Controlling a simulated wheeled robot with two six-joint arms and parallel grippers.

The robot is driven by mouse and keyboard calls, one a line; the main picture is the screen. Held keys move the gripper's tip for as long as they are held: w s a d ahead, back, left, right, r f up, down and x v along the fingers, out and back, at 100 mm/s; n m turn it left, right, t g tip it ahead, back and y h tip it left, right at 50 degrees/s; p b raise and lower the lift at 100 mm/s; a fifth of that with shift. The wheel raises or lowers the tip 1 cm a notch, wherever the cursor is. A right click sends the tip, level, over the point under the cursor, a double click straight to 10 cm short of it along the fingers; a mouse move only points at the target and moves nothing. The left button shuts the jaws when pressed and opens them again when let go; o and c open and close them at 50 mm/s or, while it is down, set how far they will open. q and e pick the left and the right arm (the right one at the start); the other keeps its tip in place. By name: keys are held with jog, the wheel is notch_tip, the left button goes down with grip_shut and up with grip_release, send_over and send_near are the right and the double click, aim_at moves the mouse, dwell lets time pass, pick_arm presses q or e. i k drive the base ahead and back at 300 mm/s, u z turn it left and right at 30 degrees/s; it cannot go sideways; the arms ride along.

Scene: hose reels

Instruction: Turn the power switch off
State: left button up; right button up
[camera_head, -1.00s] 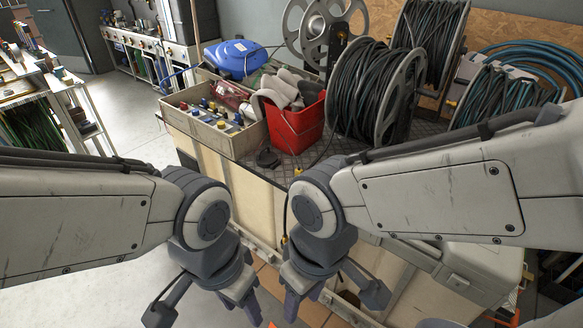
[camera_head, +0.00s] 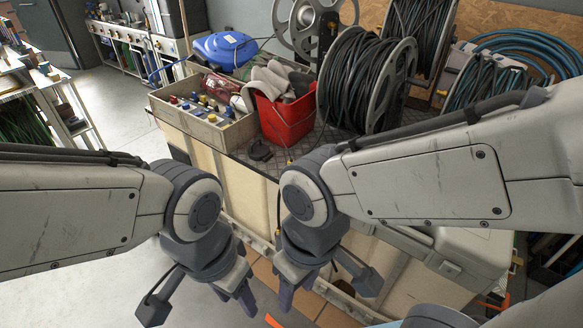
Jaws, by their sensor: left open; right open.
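My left gripper (camera_head: 198,296) is open and empty, pointing down in front of the bench, below and nearer than the box. My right gripper (camera_head: 322,284) is open and empty, also pointing down, to the right of the left one. Neither gripper touches the box.
A red bucket (camera_head: 288,121) with gloves stands right of the box. Black cable reels (camera_head: 360,85) and a blue hose reel (camera_head: 490,80) fill the bench's right side. A blue case (camera_head: 225,50) lies behind the box. A white shelf (camera_head: 60,95) stands left, with clear floor between.

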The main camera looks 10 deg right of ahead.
aim_at(174, 100)
jog(key=z, duration=0.1)
jog(key=k, duration=0.3)
jog(key=z, duration=0.5)
jog(key=i, duration=0.7)
jog(key=u, duration=0.75)
jog(key=i, duration=0.45)
jog(key=u, duration=0.3)
jog(key=k, duration=0.3)
jog(key=u, duration=1.95)
jog(key=i, duration=0.1)
jog(key=z, duration=1.2)
